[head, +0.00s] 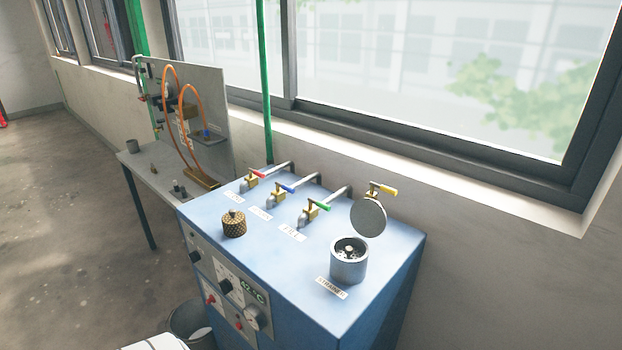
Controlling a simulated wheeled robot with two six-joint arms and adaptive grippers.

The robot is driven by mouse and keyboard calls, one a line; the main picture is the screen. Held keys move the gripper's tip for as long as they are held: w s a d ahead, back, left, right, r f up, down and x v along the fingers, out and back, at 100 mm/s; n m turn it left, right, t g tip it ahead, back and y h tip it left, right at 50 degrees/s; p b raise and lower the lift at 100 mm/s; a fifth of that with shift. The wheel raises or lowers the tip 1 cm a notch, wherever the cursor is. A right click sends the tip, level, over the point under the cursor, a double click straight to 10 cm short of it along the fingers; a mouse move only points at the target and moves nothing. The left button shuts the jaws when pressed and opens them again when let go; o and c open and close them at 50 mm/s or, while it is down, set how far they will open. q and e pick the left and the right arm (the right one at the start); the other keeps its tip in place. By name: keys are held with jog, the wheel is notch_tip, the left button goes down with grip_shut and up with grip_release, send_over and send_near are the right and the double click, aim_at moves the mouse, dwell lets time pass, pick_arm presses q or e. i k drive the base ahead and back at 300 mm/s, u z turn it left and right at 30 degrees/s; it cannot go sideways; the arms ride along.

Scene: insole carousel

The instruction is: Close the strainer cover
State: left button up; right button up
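The strainer (349,262) is a grey metal cup on the right part of the blue cabinet top, with a "STRAINER" label in front of it. Its round grey cover (368,216) stands raised, tilted up behind the cup, so the cup's mouth is open and small parts show inside. A brass fitting with a yellow handle (383,189) is just above the cover; whether they are joined is unclear. Neither of my grippers is in view.
The blue cabinet (385,262) carries three valves with red (257,173), blue (287,188) and green (320,205) handles and a brass knurled piece (234,224). A bucket (190,320) stands at its front. A grey bench with a panel (208,110) is behind left; a windowed wall is behind.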

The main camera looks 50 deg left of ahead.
aim_at(368, 218)
jog(key=u, duration=1.45)
jog(key=i, duration=0.65)
jog(key=u, duration=0.4)
